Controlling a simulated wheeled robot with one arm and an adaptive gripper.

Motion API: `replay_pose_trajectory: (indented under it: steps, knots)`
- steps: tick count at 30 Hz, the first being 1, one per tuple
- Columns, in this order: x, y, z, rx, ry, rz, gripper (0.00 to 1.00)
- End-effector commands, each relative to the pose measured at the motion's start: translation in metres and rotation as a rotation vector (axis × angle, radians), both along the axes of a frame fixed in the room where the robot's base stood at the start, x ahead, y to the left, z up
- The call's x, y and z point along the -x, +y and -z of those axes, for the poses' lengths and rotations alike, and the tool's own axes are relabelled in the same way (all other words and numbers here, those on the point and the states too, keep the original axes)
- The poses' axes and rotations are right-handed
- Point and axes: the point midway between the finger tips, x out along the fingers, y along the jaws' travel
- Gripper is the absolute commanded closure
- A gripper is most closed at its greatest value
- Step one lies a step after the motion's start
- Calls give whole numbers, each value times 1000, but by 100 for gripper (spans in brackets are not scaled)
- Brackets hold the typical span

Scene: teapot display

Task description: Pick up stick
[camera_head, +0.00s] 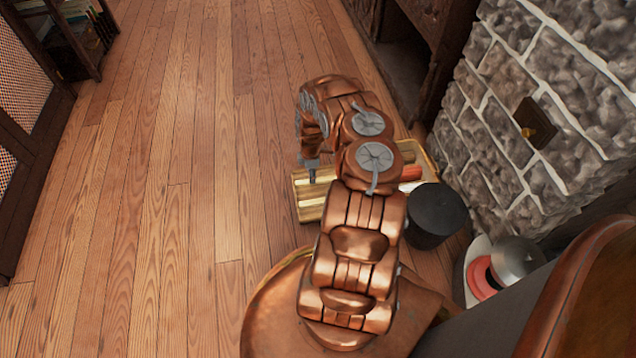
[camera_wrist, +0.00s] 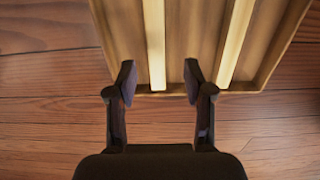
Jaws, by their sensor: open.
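A shallow wooden tray (camera_head: 308,215) stands on the plank floor, and its near edge shows in the wrist view (camera_wrist: 250,87). Two pale yellow sticks lie in it, roughly parallel: the left stick (camera_wrist: 154,45) and the right stick (camera_wrist: 236,40). A pale stick (camera_head: 319,179) also shows in the head view beside my gripper (camera_head: 311,173). In the wrist view my gripper (camera_wrist: 160,82) is open and empty, its fingertips over the tray's near edge. The left stick's near end appears between the fingertips; I cannot tell the height gap. My arm hides part of the tray.
A red item (camera_head: 411,173) lies at the tray's right side. A black cylinder (camera_head: 436,214) stands right of the tray, near a stone wall (camera_head: 550,100). A metal-domed object (camera_head: 517,259) is at lower right. The wooden floor (camera_head: 180,200) to the left is clear.

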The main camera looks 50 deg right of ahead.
Motion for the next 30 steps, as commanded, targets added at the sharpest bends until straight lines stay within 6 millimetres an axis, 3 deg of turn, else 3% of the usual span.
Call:
replay_pose_trajectory:
  steps: [12, 20, 30]
  knots:
    - [-2, -5, 48, -3, 2, 2, 48]
    - [-3, -6, 48, -1, 1, 1, 48]
    - [-3, -6, 49, -1, 1, 1, 81]
